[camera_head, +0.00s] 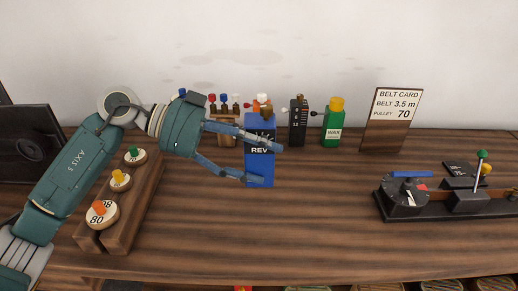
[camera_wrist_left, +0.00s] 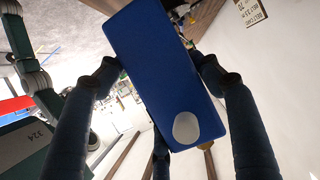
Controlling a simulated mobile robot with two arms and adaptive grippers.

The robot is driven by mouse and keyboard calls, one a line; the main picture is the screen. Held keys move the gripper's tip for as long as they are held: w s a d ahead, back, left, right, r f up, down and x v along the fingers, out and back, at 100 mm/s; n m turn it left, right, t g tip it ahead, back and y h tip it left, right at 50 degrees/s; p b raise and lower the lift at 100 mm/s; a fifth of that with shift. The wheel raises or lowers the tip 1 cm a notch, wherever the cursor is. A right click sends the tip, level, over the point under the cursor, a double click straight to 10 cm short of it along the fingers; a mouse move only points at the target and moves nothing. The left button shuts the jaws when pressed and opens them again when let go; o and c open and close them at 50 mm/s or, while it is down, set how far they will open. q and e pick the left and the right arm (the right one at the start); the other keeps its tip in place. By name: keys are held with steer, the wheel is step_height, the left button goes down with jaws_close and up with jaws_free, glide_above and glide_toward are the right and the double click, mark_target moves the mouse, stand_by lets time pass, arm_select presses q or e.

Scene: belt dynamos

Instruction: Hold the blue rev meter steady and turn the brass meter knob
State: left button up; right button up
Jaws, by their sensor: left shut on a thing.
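The blue rev meter (camera_head: 260,172) stands upright near the middle of the table, with "REV" on its face. My left gripper (camera_head: 268,163) reaches in from the left and is shut on it, with fingers across its front. In the left wrist view the meter's blue side (camera_wrist_left: 160,70) with a white disc fills the space between the fingers (camera_wrist_left: 155,85). A small brass-coloured knob (camera_wrist_left: 207,146) shows partly at the meter's edge there. I cannot tell whether the meter touches the table. My right gripper is not in view.
A wooden block (camera_head: 140,190) with several numbered pulleys is left of the meter. Behind stand a dark box (camera_head: 298,125), a green wax bottle (camera_head: 333,128) and the belt card (camera_head: 390,120). A dark machine (camera_head: 408,205) is at right. The table front centre is clear.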

arm_select(q)
steer(key=shift+f+b, duration=1.85)
steer(key=shift+f, duration=6.85)
steer(key=shift+f+p, duration=0.4)
steer(key=shift+f, duration=0.15)
steer(key=shift+p, duration=0.55)
steer(key=shift+s+f, duration=0.1)
steer(key=shift+f, duration=0.1)
